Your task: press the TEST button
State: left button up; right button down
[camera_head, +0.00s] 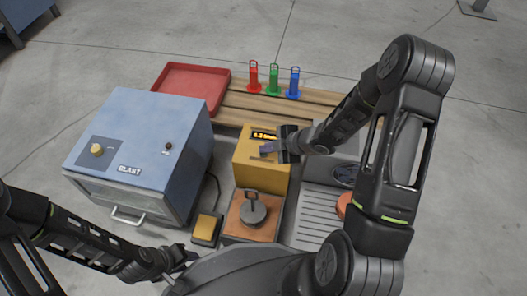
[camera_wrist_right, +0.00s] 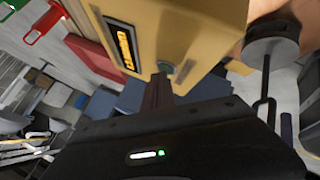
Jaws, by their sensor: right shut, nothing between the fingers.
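A yellow box (camera_head: 262,178) with a lit display (camera_head: 264,134) stands in the middle. In the right wrist view the yellow box (camera_wrist_right: 205,25) shows its display (camera_wrist_right: 122,45) and a small round greenish button (camera_wrist_right: 166,67); no TEST lettering is readable. My right gripper (camera_head: 266,149) is shut and empty over the top of the box and hides part of it. In the right wrist view the right gripper's tip (camera_wrist_right: 161,78) is at the button; I cannot tell whether it touches. My left gripper (camera_head: 187,254) is low at the left, away from the box, its jaws unclear.
A blue BLAST cabinet (camera_head: 142,135) stands left of the box. A grey weight with a hook (camera_head: 253,212) sits on an orange-topped block in front. A small yellow pedal-like block (camera_head: 206,228) is beside it. A red tray (camera_head: 190,82) and coloured tags (camera_head: 273,80) are behind.

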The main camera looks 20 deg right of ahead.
jog(key=shift+r, duration=0.1)
jog(key=shift+r+p, duration=0.7)
jog(key=shift+p, duration=0.1)
notch_tip(320, 180, up, 5)
jog(key=p, duration=0.4)
jog(key=shift+p, duration=0.35)
dwell(0.6)
